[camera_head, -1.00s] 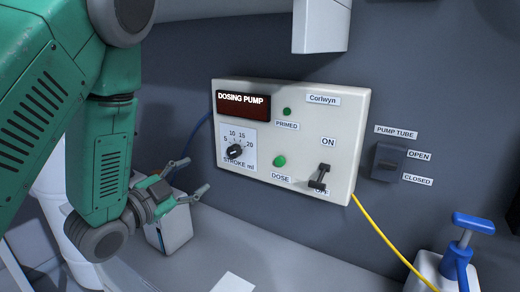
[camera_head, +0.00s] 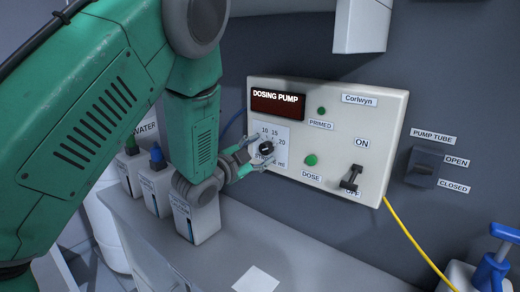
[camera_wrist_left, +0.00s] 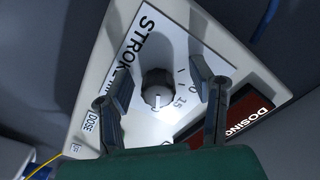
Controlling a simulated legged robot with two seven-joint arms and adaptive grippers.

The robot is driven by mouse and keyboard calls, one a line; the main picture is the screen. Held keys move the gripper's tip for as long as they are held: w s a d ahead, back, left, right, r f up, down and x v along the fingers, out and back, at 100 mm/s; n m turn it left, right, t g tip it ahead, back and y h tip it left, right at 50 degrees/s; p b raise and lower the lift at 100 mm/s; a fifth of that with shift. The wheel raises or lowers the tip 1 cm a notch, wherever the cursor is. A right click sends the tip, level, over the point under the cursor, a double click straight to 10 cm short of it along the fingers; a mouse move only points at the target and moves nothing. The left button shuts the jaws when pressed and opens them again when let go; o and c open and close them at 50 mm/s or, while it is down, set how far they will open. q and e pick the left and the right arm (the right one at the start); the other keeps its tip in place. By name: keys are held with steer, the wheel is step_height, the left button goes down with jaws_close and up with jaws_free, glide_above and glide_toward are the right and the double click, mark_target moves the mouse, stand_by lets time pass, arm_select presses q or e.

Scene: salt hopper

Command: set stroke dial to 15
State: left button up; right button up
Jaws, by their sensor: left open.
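The stroke dial (camera_head: 266,149) is a small black knob on a white scale plate on the dosing pump panel (camera_head: 395,130). In the left wrist view the knob (camera_wrist_left: 157,88) is grey, with a pale mark toward the bottom of the picture. I cannot tell which number it points to. My left gripper (camera_head: 257,152) is open in front of the dial. In the left wrist view its fingers (camera_wrist_left: 162,78) stand on either side of the knob, apart from it as far as I can see. The right gripper is not in view.
The green DOSE button (camera_head: 311,160) and the ON/OFF switch (camera_head: 351,178) are right of the dial. The display (camera_head: 277,106) is above it. Bottles, one of them blue-topped (camera_head: 157,165), stand on the ledge beside my arm. A yellow cable (camera_head: 420,243) hangs at right.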

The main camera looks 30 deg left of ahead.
arm_select(q)
steer(key=shift+w+d+r, duration=0.1)
steer(key=shift+d+r, duration=0.1)
steer(key=shift+d, duration=0.8)
steer(key=c, duration=1.1)
steer(key=shift+a+f, duration=0.15)
steer(key=shift+a, duration=0.3)
steer(key=shift+c, duration=0.2)
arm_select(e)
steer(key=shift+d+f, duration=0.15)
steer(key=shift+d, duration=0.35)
arm_select(q)
steer(key=shift+n, duration=0.3)
steer(key=shift+d+f+n, duration=0.1)
steer(key=shift+n, duration=0.4)
steer(key=n, duration=0.3)
steer(key=shift+s+f, duration=0.1)
steer(key=shift+s, duration=0.1)
steer(key=shift+n, duration=1.5)
